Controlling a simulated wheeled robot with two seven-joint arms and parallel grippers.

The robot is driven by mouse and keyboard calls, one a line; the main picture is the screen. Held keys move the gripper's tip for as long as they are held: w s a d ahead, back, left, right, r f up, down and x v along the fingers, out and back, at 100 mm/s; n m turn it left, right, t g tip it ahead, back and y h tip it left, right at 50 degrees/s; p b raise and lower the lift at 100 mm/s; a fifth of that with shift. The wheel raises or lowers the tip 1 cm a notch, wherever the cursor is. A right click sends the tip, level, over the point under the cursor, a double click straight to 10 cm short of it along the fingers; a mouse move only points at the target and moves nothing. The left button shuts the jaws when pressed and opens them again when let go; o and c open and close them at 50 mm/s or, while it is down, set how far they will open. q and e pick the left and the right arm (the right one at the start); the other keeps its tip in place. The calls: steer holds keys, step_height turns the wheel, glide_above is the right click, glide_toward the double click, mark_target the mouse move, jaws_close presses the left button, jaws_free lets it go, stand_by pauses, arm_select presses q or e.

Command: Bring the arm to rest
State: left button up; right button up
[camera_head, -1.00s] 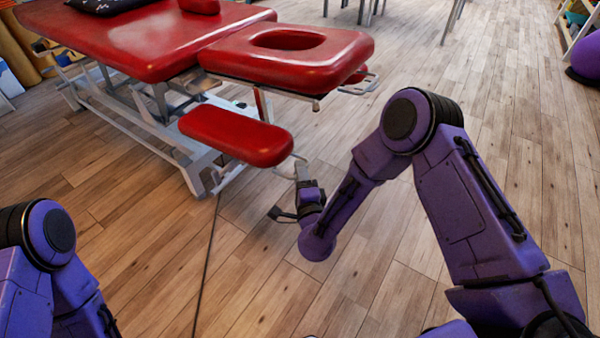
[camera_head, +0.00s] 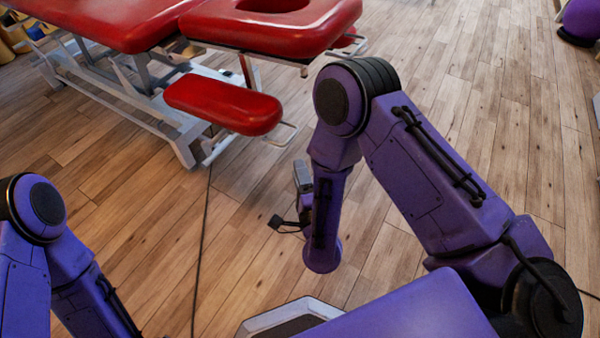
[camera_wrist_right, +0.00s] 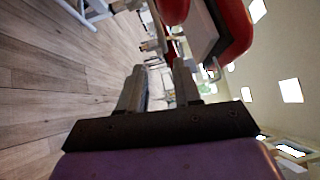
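My right arm comes in from the right and bends at a raised elbow, with its forearm hanging down. My right gripper (camera_head: 302,172) is at the forearm's far end, over the floor and just below and right of the red armrest in the picture. In the right wrist view its two fingers (camera_wrist_right: 160,75) stand apart with nothing between them. My left arm (camera_head: 50,260) shows at the lower left, bent, and its gripper is out of the picture.
A red treatment table (camera_head: 270,25) on a pale metal frame stands at the top left. Its low red armrest (camera_head: 223,105) is closest to my right gripper. A dark cable (camera_head: 204,230) runs along the floor. Wooden floor (camera_head: 490,120) is clear on the right. A purple ball (camera_head: 582,20) is at the top right.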

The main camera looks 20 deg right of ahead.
steer(key=s+d+f+n+g+y, duration=0.1)
steer(key=s+d+f+n+g, duration=0.1)
steer(key=s+f+n+g, duration=0.35)
steer(key=s+d+f+n+g+y, duration=0.1)
steer(key=s+d+f+n+g, duration=0.15)
steer(key=f+n, duration=0.5)
steer(key=s+d+f+g+h, duration=0.25)
steer(key=s+d+g, duration=0.2)
steer(key=s, duration=0.35)
steer(key=s+d+f+g+h, duration=0.1)
steer(key=s+d+f+g, duration=0.2)
steer(key=s+d, duration=0.3)
step_height(320, 180, up, 23)
steer(key=s+p, duration=0.2)
steer(key=p, duration=2.1)
steer(key=shift+a, duration=0.4)
steer(key=shift+r, duration=0.1)
